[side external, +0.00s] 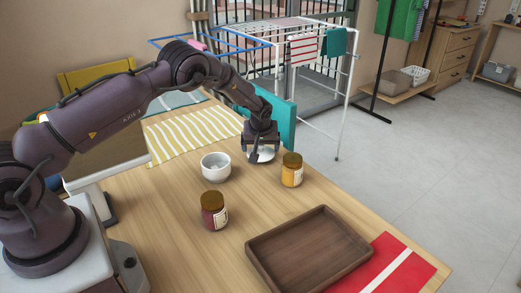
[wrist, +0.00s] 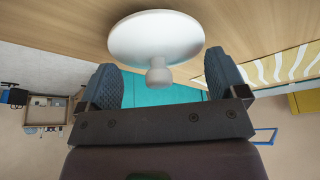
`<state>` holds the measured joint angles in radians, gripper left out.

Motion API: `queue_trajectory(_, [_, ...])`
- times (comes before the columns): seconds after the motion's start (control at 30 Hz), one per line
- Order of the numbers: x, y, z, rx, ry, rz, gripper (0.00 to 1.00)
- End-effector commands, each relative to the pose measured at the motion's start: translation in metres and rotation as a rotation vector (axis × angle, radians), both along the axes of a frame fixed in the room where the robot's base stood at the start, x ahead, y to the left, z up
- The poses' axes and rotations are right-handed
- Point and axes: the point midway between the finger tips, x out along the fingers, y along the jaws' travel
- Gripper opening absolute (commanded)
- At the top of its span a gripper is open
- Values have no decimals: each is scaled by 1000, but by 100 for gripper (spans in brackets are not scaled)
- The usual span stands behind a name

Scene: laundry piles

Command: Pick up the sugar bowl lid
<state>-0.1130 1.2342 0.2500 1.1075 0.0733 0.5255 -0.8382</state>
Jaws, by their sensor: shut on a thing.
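The sugar bowl lid (side external: 262,155) is a white disc under my gripper (side external: 261,148) in the side view. In the wrist view the round lid (wrist: 155,35) shows its small knob (wrist: 158,73) facing my palm. My gripper (wrist: 165,84) is shut on the lid, with one blue-grey finger at each side; the exact contact is hard to see. Whether the lid touches the table is unclear. The white sugar bowl (side external: 215,173) stands upright and uncovered on the table, left of my gripper.
A yellow-filled jar (side external: 291,174) stands close to the right of my gripper. A dark red jar (side external: 214,215) stands nearer the camera. A wooden tray (side external: 258,269) and red cloth (side external: 412,262) lie at the front right. A striped yellow cloth (side external: 190,132) lies behind the bowl.

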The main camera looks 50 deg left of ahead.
Motion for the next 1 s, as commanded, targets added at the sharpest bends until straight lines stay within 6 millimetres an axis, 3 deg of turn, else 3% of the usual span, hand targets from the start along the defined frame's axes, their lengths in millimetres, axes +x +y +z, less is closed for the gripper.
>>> queue_trajectory(0.17, [-10,-4,32,-1,-2,0,67])
queue_trajectory(0.4, [-53,-19,82,-1,-3,-1,67])
queue_trajectory(0.6, [-92,-31,97,-1,-1,-2,67])
queue_trajectory(0.83, [-122,-41,111,0,-1,-1,67])
queue_trajectory(1.0, [-140,-26,114,-2,0,8,67])
